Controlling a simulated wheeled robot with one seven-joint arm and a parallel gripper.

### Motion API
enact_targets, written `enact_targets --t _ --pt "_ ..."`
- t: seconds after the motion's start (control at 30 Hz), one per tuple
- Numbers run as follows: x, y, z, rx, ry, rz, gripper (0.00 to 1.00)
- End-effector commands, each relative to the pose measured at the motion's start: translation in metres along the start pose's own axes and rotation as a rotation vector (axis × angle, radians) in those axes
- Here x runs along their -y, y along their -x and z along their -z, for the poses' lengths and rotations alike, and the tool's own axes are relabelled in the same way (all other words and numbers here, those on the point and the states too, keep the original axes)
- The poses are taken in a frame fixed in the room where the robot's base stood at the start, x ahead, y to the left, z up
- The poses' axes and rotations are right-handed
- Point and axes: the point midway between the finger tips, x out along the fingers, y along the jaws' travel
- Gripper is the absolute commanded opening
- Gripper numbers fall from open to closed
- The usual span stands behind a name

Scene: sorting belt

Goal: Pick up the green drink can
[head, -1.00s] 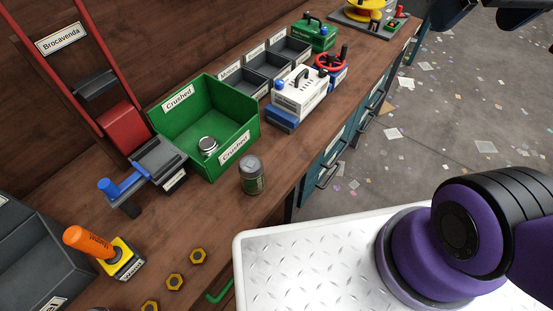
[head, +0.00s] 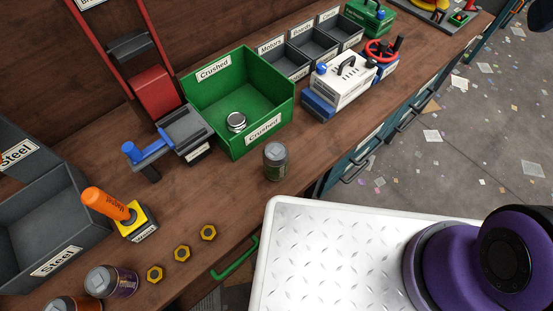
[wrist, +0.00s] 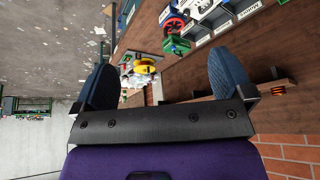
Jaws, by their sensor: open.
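The green drink can (head: 276,161) stands upright on the wooden bench in the head view, just in front of the green "Crushed" bin. It looks dark green with a grey top. My gripper (wrist: 165,85) shows in the wrist view with its two blue-padded fingers wide apart and nothing between them. It points along the bench toward its far end, away from the can. The can is not visible in the wrist view, and the gripper is out of the head view.
The green "Crushed" bin (head: 219,128) holds a flattened can (head: 236,121). A blue-handled crusher (head: 175,137) stands left of it. Two other cans, one purplish (head: 111,281), stand at the lower left near yellow nuts (head: 182,253) and an orange-handled magnet (head: 118,211). A white machine (head: 342,81) stands right.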

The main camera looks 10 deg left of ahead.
Motion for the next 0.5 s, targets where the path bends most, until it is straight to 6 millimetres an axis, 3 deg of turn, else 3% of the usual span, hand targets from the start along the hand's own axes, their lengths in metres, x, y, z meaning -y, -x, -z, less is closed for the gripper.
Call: enact_targets --t 0.27,0.5 --pt "0.022 -0.025 0.019 0.047 0.042 0.029 0.99" --pt "0.066 -0.069 0.04 0.116 0.108 0.066 0.99"
